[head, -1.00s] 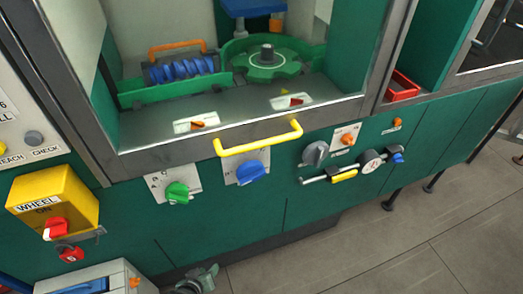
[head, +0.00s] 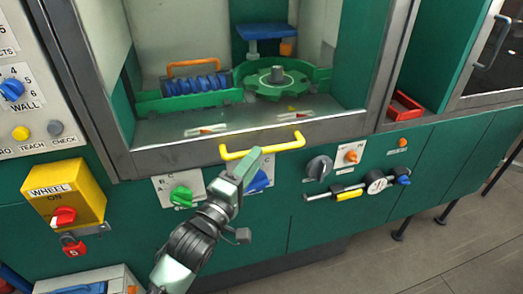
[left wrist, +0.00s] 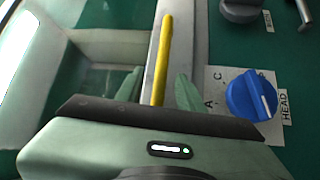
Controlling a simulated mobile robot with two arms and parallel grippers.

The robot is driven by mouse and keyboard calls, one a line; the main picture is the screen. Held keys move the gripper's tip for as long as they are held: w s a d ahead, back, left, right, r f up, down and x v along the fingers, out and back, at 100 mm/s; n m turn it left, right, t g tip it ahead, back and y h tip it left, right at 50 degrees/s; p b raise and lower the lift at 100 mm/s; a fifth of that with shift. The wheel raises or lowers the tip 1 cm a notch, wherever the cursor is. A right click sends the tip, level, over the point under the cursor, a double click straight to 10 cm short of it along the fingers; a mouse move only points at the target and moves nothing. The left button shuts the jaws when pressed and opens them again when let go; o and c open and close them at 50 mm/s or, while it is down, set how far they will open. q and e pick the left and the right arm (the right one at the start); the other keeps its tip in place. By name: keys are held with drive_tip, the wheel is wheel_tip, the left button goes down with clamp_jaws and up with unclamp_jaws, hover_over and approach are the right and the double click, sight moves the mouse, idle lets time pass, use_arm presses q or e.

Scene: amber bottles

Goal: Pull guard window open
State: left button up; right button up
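The guard window (head: 300,137) is a clear pane in a grey metal frame over the green machine. It looks shut. Its yellow bar handle (head: 287,146) sits on the lower rail. My left gripper (head: 252,160) reaches up from below to the handle's left half. In the left wrist view, the yellow handle (left wrist: 163,50) runs between the two green fingers of my left gripper (left wrist: 159,85). The fingers are apart, with gaps beside the bar, so the gripper is open around it. My right gripper is in neither view.
Below the handle are a green knob (head: 181,195) and a blue knob (left wrist: 252,95), close to my left gripper. A grey knob (head: 318,168) and a gauge (head: 376,182) are to the right. A yellow WHEEL box (head: 65,190) juts out at left. Floor is free at lower right.

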use_arm(q)
drive_tip(key=shift+x, duration=2.25)
drive_tip(key=shift+f, duration=0.1)
clamp_jaws()
drive_tip(key=shift+f, duration=0.1)
